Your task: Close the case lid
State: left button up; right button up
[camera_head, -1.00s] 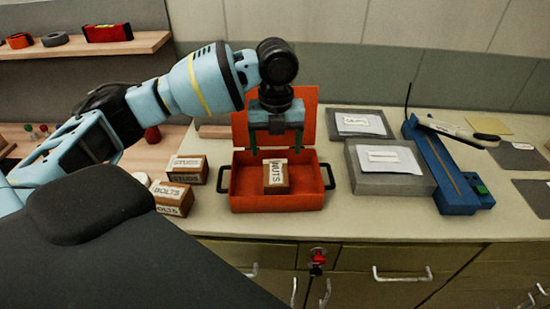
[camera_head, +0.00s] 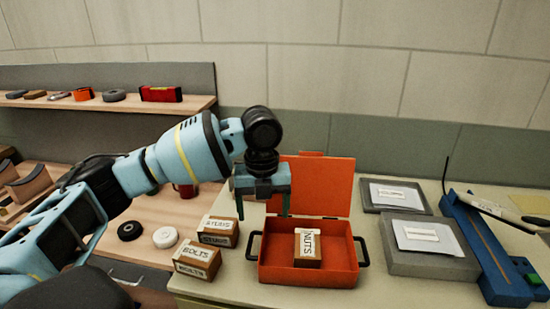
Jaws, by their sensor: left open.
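The orange case (camera_head: 308,273) stands on the counter with a black handle at each side. Its lid (camera_head: 325,185) is up, standing at the back of the case. A box labelled NUTS (camera_head: 308,248) sits inside the case. My left gripper (camera_head: 262,210) points down in front of the lid's left part and hides some of it. Its two fingers are apart with nothing between them. Whether it touches the lid I cannot tell. My right gripper is not in the view.
Boxes labelled STUDS (camera_head: 218,231) and BOLTS (camera_head: 197,259) stand left of the case. Grey slabs with white packets (camera_head: 428,236) and a blue tool (camera_head: 487,250) are to the right. A wooden shelf (camera_head: 100,104) hangs at the back left.

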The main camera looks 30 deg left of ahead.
aim_at(321, 187)
jog(key=u, duration=0.75)
